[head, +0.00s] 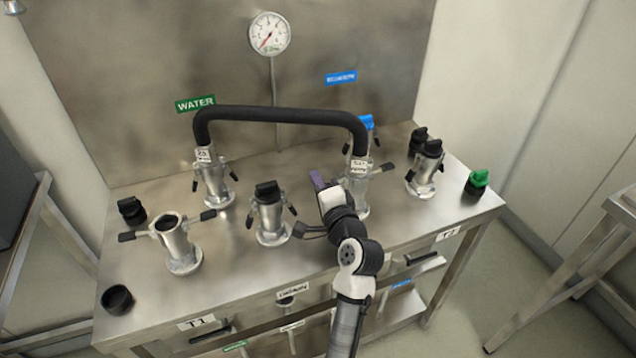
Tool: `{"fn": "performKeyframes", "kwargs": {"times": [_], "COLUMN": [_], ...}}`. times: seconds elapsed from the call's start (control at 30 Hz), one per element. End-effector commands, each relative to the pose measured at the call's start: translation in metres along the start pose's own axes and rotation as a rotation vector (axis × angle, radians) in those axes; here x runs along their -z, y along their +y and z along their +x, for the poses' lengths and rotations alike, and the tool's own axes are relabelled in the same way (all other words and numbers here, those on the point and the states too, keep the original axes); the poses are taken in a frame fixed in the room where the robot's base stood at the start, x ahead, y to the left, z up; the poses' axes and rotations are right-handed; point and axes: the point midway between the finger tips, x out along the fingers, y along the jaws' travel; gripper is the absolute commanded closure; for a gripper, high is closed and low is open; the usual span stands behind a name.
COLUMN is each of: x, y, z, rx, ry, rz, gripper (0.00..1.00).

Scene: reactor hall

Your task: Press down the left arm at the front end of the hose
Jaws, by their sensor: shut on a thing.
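A black hose (280,115) arches between two silver couplings. Its left end (212,182) stands on a port, with both black-tipped arms angled down. Its right end (357,190) stands on a port near my gripper; its right arm (387,169) sticks out sideways. The left arm of this end is hidden behind my gripper. My gripper (326,187), with a purple part at its tip, is at the left side of this end. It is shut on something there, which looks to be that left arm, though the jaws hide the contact.
A capped port (269,212) stands left of my gripper, and an open port (175,240) with arms spread is farther left. Another capped port (425,170) is at right. Loose black caps (117,299) and a green cap (478,181) lie near the table edges.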

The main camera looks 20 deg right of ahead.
Motion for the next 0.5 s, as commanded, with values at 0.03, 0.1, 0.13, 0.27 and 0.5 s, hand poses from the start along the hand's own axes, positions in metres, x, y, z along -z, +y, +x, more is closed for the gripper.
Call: {"fn": "performKeyframes", "kwargs": {"times": [0.03, 0.1, 0.13, 0.27, 0.5], "x": [0.000, 0.000, 0.000, -0.001, 0.001], "y": [0.002, 0.004, 0.005, 0.010, 0.021], "z": [0.000, 0.000, 0.000, 0.000, 0.000], "rx": [0.000, 0.000, 0.000, 0.000, 0.000], "ry": [0.000, 0.000, 0.000, -0.002, -0.001], "rz": [-0.008, -0.028, -0.038, -0.105, -0.286], "gripper": [1.00, 1.00, 1.00, 1.00, 1.00]}}
